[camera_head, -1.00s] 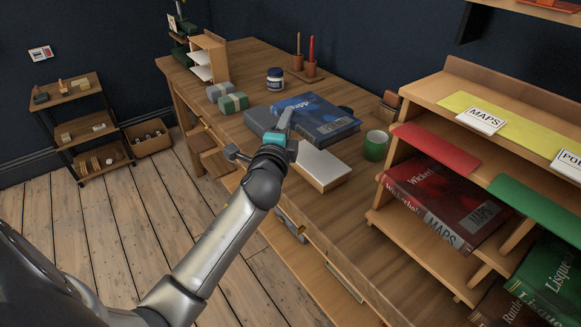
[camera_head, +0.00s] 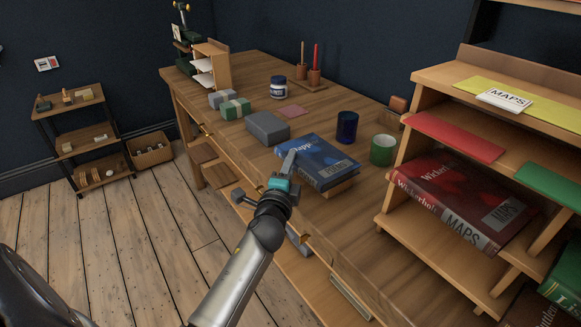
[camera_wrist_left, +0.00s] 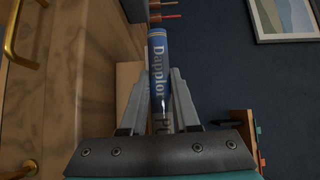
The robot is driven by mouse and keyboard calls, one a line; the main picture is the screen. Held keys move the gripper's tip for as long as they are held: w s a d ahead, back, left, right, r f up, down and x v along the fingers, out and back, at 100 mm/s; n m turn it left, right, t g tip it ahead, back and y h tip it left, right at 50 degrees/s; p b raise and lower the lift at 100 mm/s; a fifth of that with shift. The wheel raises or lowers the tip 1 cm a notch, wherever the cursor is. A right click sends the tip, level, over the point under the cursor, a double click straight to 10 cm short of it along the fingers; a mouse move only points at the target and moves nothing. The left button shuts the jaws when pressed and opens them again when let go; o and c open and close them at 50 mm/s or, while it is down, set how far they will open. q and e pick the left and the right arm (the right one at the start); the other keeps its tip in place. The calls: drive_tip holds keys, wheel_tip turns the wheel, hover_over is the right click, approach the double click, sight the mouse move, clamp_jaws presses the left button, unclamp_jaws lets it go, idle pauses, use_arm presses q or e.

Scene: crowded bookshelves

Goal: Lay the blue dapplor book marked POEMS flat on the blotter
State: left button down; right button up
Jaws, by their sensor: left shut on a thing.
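The blue Dapplor book (camera_head: 325,163) is held about level, cover up, at the desk's front part. My left gripper (camera_head: 287,164) is shut on its spine edge. In the left wrist view the spine (camera_wrist_left: 159,70) reads "Dapplor", with a "P" partly showing between the fingers. A pale slab with a tan edge (camera_head: 341,188) lies under the book, mostly hidden by it. It may be the blotter; the wrist view shows its tan side (camera_wrist_left: 128,75) close beside the book. I cannot tell whether book and slab touch. My right gripper is not in view.
A grey box (camera_head: 267,127) lies left of the book. A dark blue cup (camera_head: 347,127) and a green cup (camera_head: 383,150) stand behind and right. A shelf unit with a red MAPS book (camera_head: 460,205) is at right. A pink pad (camera_head: 291,110) lies behind.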

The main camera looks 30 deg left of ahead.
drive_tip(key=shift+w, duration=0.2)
use_arm(q)
drive_tip(key=c, duration=1.1)
unclamp_jaws()
drive_tip(key=shift+f, duration=0.15)
drive_tip(key=o, duration=0.4)
drive_tip(key=shift+o, duration=0.3)
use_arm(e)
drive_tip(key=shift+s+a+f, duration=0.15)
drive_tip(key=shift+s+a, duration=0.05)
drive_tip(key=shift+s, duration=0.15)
use_arm(q)
drive_tip(key=shift+r, duration=0.2)
drive_tip(key=shift+s+d, duration=0.1)
drive_tip(key=shift+s, duration=0.1)
drive_tip(key=v, duration=1.1)
drive_tip(key=shift+s+p, duration=0.3)
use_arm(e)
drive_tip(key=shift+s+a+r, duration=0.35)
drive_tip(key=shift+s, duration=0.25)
